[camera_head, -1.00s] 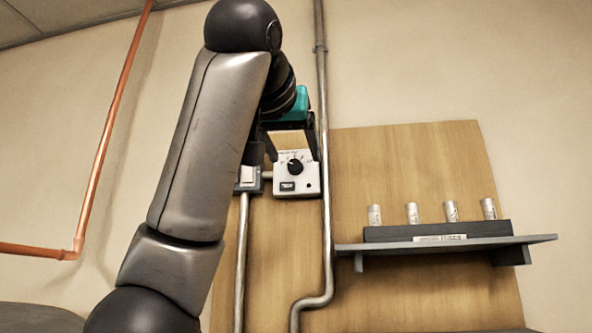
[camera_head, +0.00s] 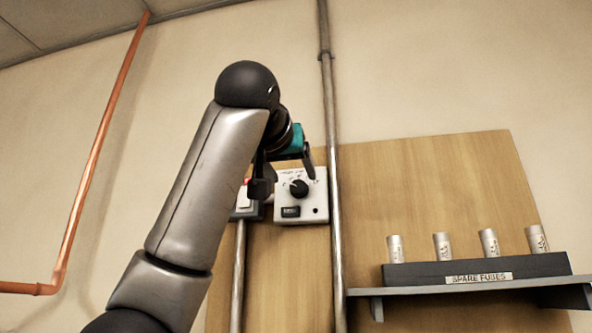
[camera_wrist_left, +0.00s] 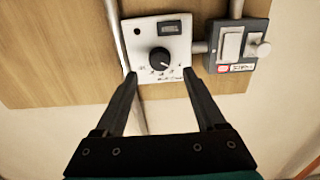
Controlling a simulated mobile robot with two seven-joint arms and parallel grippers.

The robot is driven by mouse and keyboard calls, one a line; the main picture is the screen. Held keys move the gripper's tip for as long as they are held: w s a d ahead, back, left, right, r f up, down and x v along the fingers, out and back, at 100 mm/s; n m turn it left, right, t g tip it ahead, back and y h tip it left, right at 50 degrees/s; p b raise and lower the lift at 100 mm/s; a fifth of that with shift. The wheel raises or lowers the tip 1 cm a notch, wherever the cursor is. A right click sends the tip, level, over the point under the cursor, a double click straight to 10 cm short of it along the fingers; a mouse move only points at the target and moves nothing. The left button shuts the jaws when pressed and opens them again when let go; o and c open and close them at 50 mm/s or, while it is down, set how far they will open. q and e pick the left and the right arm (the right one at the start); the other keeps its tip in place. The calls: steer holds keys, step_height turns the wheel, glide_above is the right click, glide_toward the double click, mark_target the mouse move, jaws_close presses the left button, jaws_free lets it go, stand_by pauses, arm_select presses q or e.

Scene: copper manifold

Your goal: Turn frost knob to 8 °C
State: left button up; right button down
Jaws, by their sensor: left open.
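The frost knob (camera_head: 299,188) is a black round dial on a white control box (camera_head: 317,199) with a printed scale and a small dark display. In the left wrist view the knob (camera_wrist_left: 159,57) shows upside down between the fingers, a little beyond their tips. The scale figures are too small to read. My left gripper (camera_head: 287,180) is in front of the box, with one finger left of the knob and one near its upper right. In the left wrist view the left gripper (camera_wrist_left: 160,80) is open and empty, its fingers apart. My right gripper is not in view.
A grey switch box (camera_head: 246,203) sits just left of the control box. A vertical metal pipe (camera_head: 333,180) runs close on its right. A shelf (camera_head: 450,289) with several spare fuses is at the right. A copper pipe (camera_head: 90,170) runs up the left wall.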

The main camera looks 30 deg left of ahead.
mark_target(297, 185)
arm_select(q)
steer(key=p+x, duration=0.1)
steer(key=x, duration=0.3)
steer(key=shift+w+a, duration=0.1)
steer(key=shift+w, duration=0.2)
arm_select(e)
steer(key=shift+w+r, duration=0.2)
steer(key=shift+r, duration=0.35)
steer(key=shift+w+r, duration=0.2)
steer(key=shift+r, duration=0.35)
arm_select(q)
jaws_close()
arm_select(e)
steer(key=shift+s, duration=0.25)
